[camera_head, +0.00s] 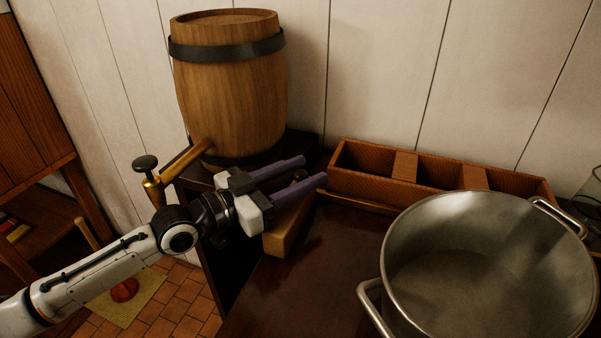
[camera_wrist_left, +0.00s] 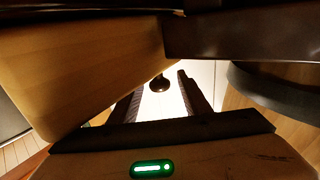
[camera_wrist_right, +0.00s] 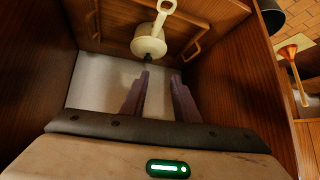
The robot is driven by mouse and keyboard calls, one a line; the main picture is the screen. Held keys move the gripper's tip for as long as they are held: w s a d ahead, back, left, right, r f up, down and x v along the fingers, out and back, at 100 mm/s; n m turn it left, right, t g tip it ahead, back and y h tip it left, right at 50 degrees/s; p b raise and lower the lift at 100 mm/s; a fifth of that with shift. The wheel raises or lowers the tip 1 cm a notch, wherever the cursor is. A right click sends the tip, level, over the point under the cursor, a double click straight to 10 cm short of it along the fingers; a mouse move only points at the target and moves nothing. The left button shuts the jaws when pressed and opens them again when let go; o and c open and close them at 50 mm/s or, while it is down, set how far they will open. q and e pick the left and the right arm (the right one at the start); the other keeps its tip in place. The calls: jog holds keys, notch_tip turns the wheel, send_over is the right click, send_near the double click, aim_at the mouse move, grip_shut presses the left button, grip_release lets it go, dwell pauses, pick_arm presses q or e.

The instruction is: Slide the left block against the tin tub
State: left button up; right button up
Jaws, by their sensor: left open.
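A pale wooden block (camera_head: 284,232) lies at the left edge of the dark counter, below and partly hidden by my left gripper (camera_head: 314,170). It looks large and close at the left of the left wrist view (camera_wrist_left: 85,70). The left gripper is open, its purple fingers pointing right; a small dark knob (camera_wrist_left: 160,84) shows between them in the left wrist view. A wide grey metal tub (camera_head: 490,215) with side handles stands at the right, well apart from the block. My right gripper (camera_wrist_right: 159,75) shows only in the right wrist view, open with nothing between its fingers.
A wooden box with compartments (camera_head: 365,183) stands along the back wall. A wooden barrel (camera_head: 230,100) with a brass tap (camera_head: 154,186) is at the back left. Bare counter (camera_head: 335,260) lies between block and tub. A cream handled vessel (camera_wrist_right: 149,42) is ahead of the right gripper, between wooden walls.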

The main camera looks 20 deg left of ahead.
pick_arm(q)
jog(key=shift+c, duration=0.4)
pick_arm(e)
jog(key=shift+w, duration=0.1)
pick_arm(q)
grip_shut()
jog(key=shift+d+r+p, duration=0.2)
jog(key=shift+d+p, duration=0.2)
jog(key=shift+p, duration=0.15)
jog(key=shift+d+p, duration=0.95)
jog(key=shift+d, duration=0.2)
jog(key=shift+s+d+f, duration=0.1)
jog(key=shift+d+f, duration=0.05)
jog(key=shift+d, duration=0.35)
pick_arm(e)
jog(key=shift+s+d+r, duration=0.35)
jog(key=shift+d+r, duration=0.25)
jog(key=shift+r, duration=0.2)
pick_arm(q)
jog(key=shift+o, duration=0.4)
grip_release()
pick_arm(e)
jog(key=shift+a+r, duration=0.1)
jog(key=shift+a, duration=0.05)
